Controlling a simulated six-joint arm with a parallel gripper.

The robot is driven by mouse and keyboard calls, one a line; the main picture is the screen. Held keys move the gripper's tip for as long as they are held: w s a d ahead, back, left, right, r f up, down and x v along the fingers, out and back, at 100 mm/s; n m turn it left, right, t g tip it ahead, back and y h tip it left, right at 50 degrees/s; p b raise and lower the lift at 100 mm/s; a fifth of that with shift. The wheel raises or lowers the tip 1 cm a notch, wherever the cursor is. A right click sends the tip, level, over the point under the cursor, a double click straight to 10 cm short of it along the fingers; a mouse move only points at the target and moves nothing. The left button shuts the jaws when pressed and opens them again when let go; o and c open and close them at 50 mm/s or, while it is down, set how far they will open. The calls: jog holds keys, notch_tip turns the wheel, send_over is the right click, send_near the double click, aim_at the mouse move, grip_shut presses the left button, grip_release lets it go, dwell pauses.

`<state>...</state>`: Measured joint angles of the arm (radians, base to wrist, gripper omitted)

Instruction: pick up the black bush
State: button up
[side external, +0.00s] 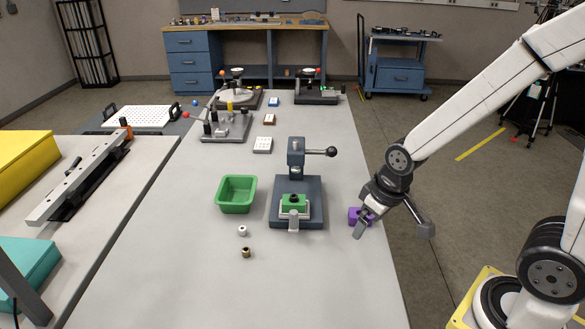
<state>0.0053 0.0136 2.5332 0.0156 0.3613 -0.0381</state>
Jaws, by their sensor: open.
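A small dark round shape (294,197) shows on top of the green block (301,204) in the press; I cannot tell whether it is the black bush or a hole. Two small bushes lie on the table left of the press: a white one (242,230) and a brown one with a dark opening (246,252). My gripper (393,230) is open at the table's right edge, to the right of the press and apart from all three. A purple block (353,215) is partly hidden behind its left finger; I cannot tell whether they touch.
The blue-grey press (281,214) with its side lever stands between my gripper and the loose bushes. A green bin (236,194) stands left of it. Several fixtures stand farther back. The table's front (300,290) is clear.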

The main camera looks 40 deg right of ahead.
jog(key=shift+s+f, duration=0.15)
jog(key=shift+s, duration=0.3)
jog(key=c, duration=0.4)
jog(key=shift+w, duration=0.15)
jog(key=r+m+g, duration=0.2)
jog(key=m+g, duration=0.1)
jog(key=m, duration=1.5)
send_over(294, 195)
jog(key=shift+f, duration=0.1)
jog(key=shift+f, duration=1.25)
